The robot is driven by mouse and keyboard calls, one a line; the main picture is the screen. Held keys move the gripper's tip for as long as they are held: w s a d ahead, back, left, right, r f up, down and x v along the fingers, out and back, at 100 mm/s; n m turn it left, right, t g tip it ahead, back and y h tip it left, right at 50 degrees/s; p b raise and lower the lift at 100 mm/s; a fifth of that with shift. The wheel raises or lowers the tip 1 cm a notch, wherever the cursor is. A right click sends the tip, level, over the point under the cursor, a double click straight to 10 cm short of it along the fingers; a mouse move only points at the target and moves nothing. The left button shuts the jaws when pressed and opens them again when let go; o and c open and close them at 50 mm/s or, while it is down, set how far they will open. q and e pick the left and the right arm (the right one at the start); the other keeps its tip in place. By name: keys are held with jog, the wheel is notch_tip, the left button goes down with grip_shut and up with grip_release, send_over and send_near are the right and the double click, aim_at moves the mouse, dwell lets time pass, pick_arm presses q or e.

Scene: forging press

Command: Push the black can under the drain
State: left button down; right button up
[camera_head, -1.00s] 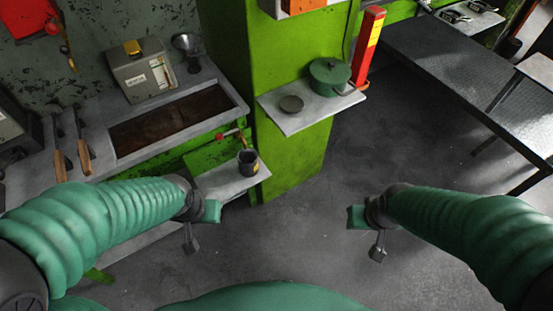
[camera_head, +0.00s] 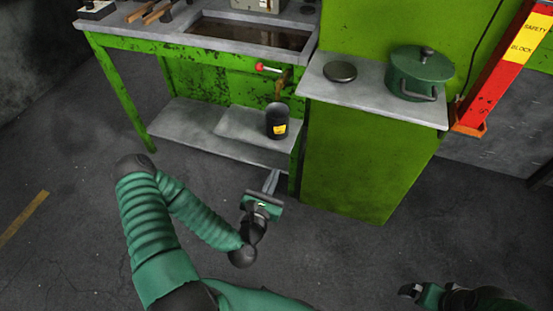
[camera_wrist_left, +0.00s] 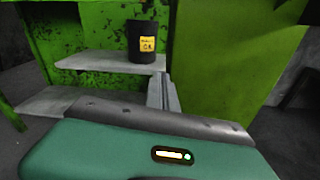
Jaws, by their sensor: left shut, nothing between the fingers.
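The black can (camera_head: 276,120) with a yellow label stands upright on a small raised grey shelf (camera_head: 235,124) under the sink bench. The drain (camera_head: 283,82), a short pipe beside a red-knobbed valve handle (camera_head: 264,68), is above the can. It is hard to tell whether the can is directly below it. My left gripper (camera_head: 271,180) is shut and empty, in front of and below the can, apart from it. In the left wrist view, the can (camera_wrist_left: 141,42) is beyond the fingertips (camera_wrist_left: 162,88), slightly left. My right gripper (camera_head: 408,291) is at the lower right; its jaws are unclear.
The sink basin (camera_head: 250,36) is above the shelf. A green cabinet (camera_head: 355,160) stands just right of it, its grey top (camera_head: 375,92) holding a green pot (camera_head: 420,74) and a dark round lid (camera_head: 340,71). A red safety block (camera_head: 500,70) stands farther right. The floor in front is clear.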

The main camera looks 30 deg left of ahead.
aim_at(276, 134)
pick_arm(q)
jog(key=w+a+n+b, duration=0.1)
jog(key=w+a, duration=0.1)
jog(key=w, duration=0.1)
jog(key=w+a+n+y+b, duration=0.1)
jog(key=w+a+b, duration=0.1)
jog(key=w+a, duration=0.1)
jog(key=w+a+n+y+b, duration=0.1)
jog(key=w+a, duration=0.1)
jog(key=w, duration=0.3)
jog(key=shift+w+a, duration=0.1)
jog(key=shift+a, duration=0.05)
jog(key=shift+w+a+b, duration=0.2)
jog(key=shift+w+b, duration=0.15)
jog(key=shift+w, duration=0.1)
jog(key=shift+d+r, duration=0.1)
pick_arm(e)
jog(key=x, duration=0.2)
jog(key=s+x, duration=0.1)
jog(key=x, duration=0.2)
jog(key=shift+a+f, duration=0.2)
jog(key=shift+f, duration=0.1)
pick_arm(q)
jog(key=shift+w+a+r+p, duration=0.15)
jog(key=shift+w+a+p, duration=0.15)
jog(key=shift+w, duration=0.55)
jog(key=shift+a, duration=0.1)
pick_arm(e)
jog(key=shift+r, duration=0.35)
